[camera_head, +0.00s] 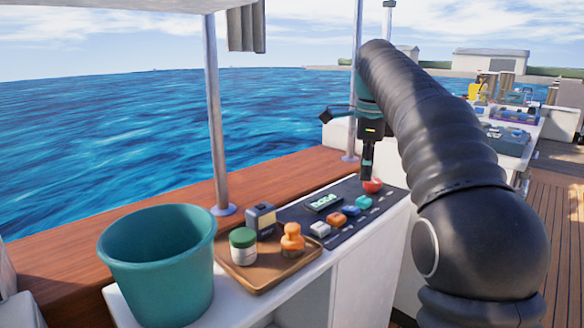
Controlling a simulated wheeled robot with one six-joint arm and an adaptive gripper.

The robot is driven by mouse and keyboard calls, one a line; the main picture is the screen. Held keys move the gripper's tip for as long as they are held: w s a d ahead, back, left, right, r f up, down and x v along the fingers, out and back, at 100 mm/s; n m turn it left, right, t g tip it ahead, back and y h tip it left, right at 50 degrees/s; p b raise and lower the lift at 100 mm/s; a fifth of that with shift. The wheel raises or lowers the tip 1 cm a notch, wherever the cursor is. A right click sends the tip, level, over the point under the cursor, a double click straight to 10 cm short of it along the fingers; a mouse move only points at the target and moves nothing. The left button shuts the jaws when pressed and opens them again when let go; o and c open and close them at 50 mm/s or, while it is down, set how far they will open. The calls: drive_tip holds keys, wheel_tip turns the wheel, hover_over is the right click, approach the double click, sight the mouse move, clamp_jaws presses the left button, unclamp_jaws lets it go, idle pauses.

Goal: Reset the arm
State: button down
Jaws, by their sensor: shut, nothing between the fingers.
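My arm (430,130) fills the right of the head view, bent over with its end pointing down. My gripper (367,172) is shut and empty. Its tips are right at or just above a round red knob (372,186) at the far end of a dark control panel (338,238). I cannot tell whether they touch it.
The panel also bears a green display (324,202) and several coloured buttons. Nearer are a brown tray (262,279) with a jar, an orange object and a small box, and a teal bucket (160,270). A metal pole (214,120) stands behind; open deck lies right.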

drive_tip(key=s+f+n+t, duration=0.1)
drive_tip(key=s+f+n, duration=0.5)
drive_tip(key=f+n, duration=0.65)
drive_tip(key=s+f+n+t, duration=0.1)
drive_tip(key=s+f+n, duration=0.2)
drive_tip(key=s, duration=0.9)
drive_tip(key=s+f+n+t, duration=0.2)
drive_tip(key=s+f+n, duration=0.2)
drive_tip(key=s, duration=0.8)
drive_tip(key=shift+s+f+n+t, duration=0.3)
drive_tip(key=shift+s+n, duration=0.1)
drive_tip(key=shift+n, duration=0.45)
drive_tip(key=c, duration=1.9)
unclamp_jaws()
